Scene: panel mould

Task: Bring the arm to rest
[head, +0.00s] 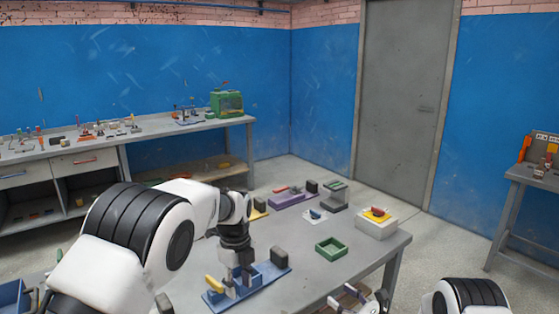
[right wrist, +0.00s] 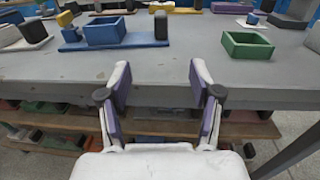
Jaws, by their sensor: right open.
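My left gripper (head: 238,276) points down over a blue fixture (head: 268,271) on the grey table; whether its fingers are apart or closed on something is unclear. The fixture has a blue open box, a black block (head: 279,257) and a yellow piece (head: 214,284). The fixture also shows in the right wrist view (right wrist: 105,32). My right gripper (head: 362,300) is low at the table's front edge in the head view. In the right wrist view (right wrist: 161,76) its purple-padded fingers are spread with nothing between them, in front of the tabletop edge.
A green open tray (head: 331,248) lies on the table (head: 320,275). A white box (head: 376,228) with yellow and red on top stands at the right. A purple fixture (head: 290,199) and a grey stand (head: 335,198) are at the back. Under the table is a wooden shelf (right wrist: 60,142) with bins.

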